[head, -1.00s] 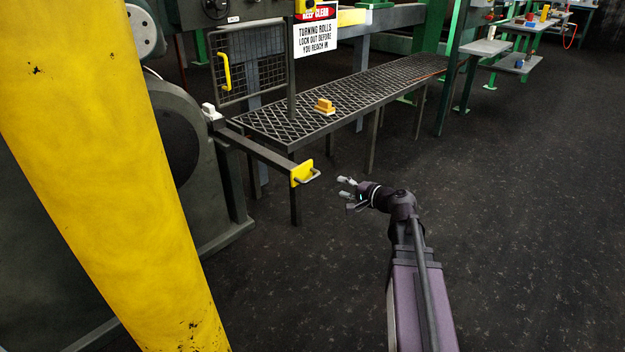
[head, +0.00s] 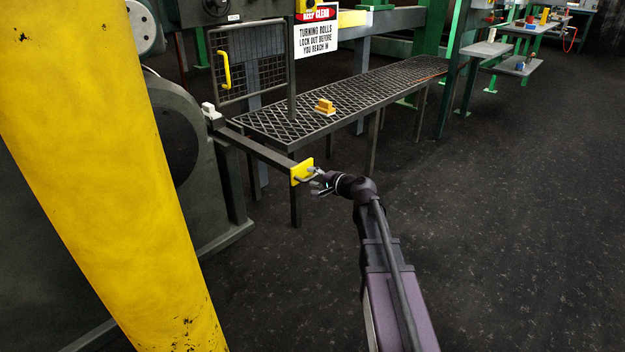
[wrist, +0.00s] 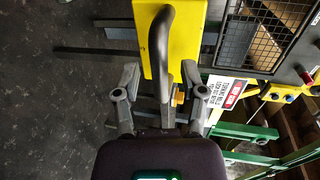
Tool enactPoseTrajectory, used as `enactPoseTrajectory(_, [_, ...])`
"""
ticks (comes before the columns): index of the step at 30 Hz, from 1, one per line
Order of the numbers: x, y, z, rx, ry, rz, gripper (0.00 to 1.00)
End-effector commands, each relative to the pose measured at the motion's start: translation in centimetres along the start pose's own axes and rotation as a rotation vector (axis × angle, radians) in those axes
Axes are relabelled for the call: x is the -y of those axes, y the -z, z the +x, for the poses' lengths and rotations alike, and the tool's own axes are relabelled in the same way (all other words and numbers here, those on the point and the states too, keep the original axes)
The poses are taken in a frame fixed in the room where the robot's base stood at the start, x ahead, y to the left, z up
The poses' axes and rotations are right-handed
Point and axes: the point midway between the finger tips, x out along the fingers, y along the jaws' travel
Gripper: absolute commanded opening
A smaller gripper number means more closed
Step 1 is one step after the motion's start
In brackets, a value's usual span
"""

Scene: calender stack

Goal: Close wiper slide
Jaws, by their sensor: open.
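The wiper slide is a dark bar (head: 262,150) that sticks out from the grey machine housing. It ends in a yellow plate (head: 301,172) with a dark loop handle. My gripper (head: 319,182) is at the handle in the head view, on the plate's outer side. In the wrist view the yellow plate (wrist: 178,45) fills the top middle, and the handle (wrist: 160,50) stands out from it toward the camera. The open fingers (wrist: 163,100) lie to either side of the handle's lower end. I cannot tell whether they touch it.
A mesh platform (head: 355,98) with a yellow-orange block (head: 325,106) stands behind the bar. A mesh gate (head: 248,62) with a yellow handle is at its left end. A big yellow post (head: 105,180) blocks the left foreground. The dark floor at right is clear.

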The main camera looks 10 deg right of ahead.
Motion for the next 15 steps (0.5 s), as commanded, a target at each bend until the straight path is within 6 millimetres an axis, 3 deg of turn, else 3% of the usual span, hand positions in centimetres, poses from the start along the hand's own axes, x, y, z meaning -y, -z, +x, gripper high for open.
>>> enactPoseTrajectory(12, [0.0, 0.04, 0.46, -0.001, 0.0, 0.0, 0.54])
enactPoseTrajectory(15, [0.0, 0.05, 0.46, -0.001, 0.0, 0.0, 0.27])
